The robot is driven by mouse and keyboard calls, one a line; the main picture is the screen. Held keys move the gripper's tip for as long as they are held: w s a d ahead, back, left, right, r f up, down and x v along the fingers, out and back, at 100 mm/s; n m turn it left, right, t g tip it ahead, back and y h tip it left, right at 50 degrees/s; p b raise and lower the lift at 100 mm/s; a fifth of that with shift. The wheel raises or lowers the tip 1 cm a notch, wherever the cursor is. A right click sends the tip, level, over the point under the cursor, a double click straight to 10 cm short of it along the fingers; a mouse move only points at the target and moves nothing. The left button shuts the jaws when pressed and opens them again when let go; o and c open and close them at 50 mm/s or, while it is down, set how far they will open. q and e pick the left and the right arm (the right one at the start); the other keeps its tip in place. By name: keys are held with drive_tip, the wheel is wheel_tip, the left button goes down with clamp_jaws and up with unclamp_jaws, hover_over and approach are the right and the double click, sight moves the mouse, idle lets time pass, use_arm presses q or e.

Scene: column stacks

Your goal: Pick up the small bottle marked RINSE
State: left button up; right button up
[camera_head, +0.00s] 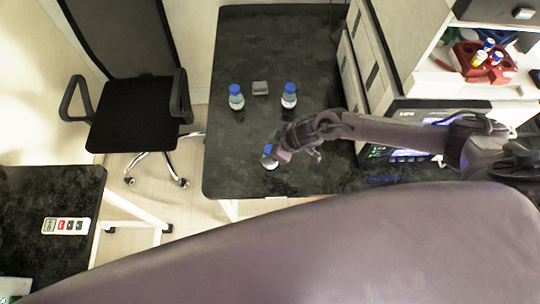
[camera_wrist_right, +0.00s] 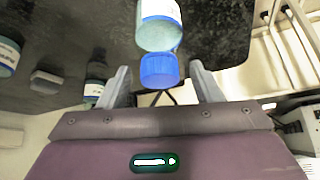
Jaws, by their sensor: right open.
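Three small bottles with blue caps stand on the black table. One bottle (camera_head: 236,101) is at the back left and another bottle (camera_head: 289,101) at the back right. A third bottle (camera_head: 267,162) is at the front, by my right gripper (camera_head: 279,153). In the right wrist view this bottle (camera_wrist_right: 160,36) has its blue cap between the two spread fingers of my right gripper (camera_wrist_right: 160,70), with a gap on each side. The fingers are open and hold nothing. I cannot read any label, so I cannot tell which bottle is marked RINSE. My left gripper is out of view.
A small grey block (camera_head: 260,88) lies between the two back bottles. An instrument (camera_head: 405,152) and a shelf cabinet with a red rack (camera_head: 484,62) stand at the right. An office chair (camera_head: 136,110) is left of the table. The table's left part is clear.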

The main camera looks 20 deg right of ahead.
drive_tip(key=shift+w+a+f, duration=0.1)
drive_tip(key=shift+f, duration=0.1)
clamp_jaws()
idle(0.3)
drive_tip(key=shift+r, duration=0.1)
